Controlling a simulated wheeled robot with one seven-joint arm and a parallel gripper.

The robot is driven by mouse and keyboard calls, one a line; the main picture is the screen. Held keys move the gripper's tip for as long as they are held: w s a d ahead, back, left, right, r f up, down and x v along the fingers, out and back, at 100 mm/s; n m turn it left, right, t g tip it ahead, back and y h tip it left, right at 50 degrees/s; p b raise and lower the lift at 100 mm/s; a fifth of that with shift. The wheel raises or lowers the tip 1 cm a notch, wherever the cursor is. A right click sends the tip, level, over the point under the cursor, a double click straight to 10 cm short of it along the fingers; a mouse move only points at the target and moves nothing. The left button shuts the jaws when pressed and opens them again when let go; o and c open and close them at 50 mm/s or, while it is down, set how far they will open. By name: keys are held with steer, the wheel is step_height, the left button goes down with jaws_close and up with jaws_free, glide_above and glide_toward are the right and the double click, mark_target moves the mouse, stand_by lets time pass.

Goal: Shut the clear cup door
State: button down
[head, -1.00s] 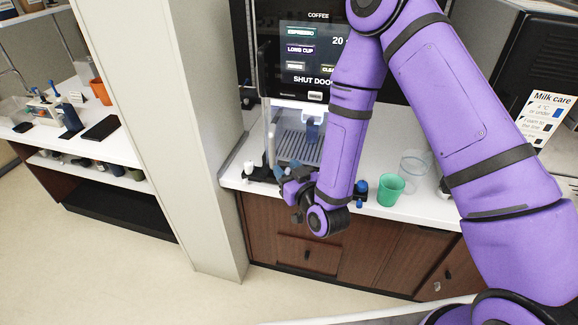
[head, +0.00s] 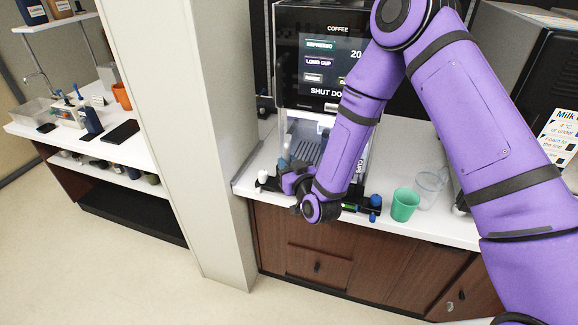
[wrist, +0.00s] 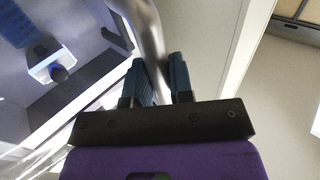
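The clear cup door (head: 361,165) is a see-through panel with a "CUPS" label, on the front of the coffee machine (head: 322,55). The machine's screen (head: 330,65) reads "SHUT DO…", partly hidden by my arm, which also covers much of the door. How far the door stands open cannot be told. My gripper (head: 292,168) is low at the left side of the cup bay. In the wrist view, a silver upright bar (wrist: 147,35), seemingly the door's handle, runs between the blue fingertips (wrist: 162,78), which are close together around it.
A green cup (head: 404,205) and a clear cup (head: 430,188) stand on the white counter right of my arm. A small blue-topped item (head: 375,201) is near the counter's front edge. A pale pillar (head: 185,130) stands close on the left.

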steer(key=shift+w+a, duration=0.15)
steer(key=shift+w, duration=1.05)
steer(key=shift+w+a, duration=0.15)
steer(key=shift+w, duration=1)
steer(key=c, duration=0.9)
jaws_free()
steer(key=shift+s, duration=0.1)
